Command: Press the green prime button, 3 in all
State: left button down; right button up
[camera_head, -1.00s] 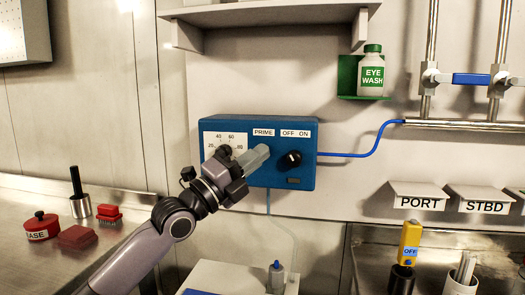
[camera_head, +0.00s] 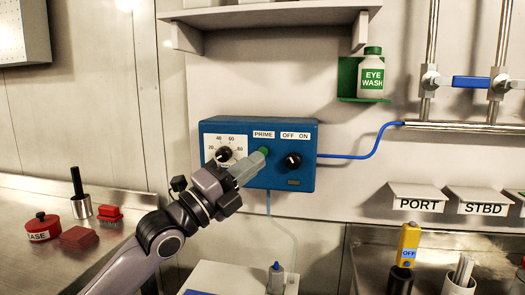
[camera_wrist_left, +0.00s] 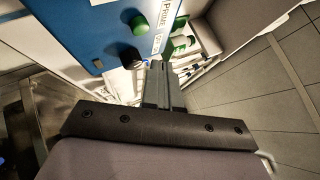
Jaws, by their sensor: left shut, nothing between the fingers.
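The blue control box (camera_head: 235,125) hangs on the wall with a PRIME label (camera_head: 263,134). The green prime button (camera_head: 263,149) shows under that label, just above my fingertips. In the left wrist view the green button (camera_wrist_left: 139,25) stands out from the blue panel. My left gripper (camera_head: 260,158) is shut and empty, in front of the box and just below the button in the picture. In the wrist view the closed fingertips (camera_wrist_left: 158,68) look apart from the button. My right gripper is not in view.
A black OFF/ON knob (camera_head: 293,161) is right of the button, and a dial (camera_head: 224,154) is left of it. A blue hose (camera_head: 365,150) leaves the box to the right. An eye wash bottle (camera_head: 371,78) stands on a green holder above right.

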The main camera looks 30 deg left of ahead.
pick_arm(q)
jog(key=s, duration=0.2)
jog(key=shift+s+d, duration=0.35)
dwell(0.6)
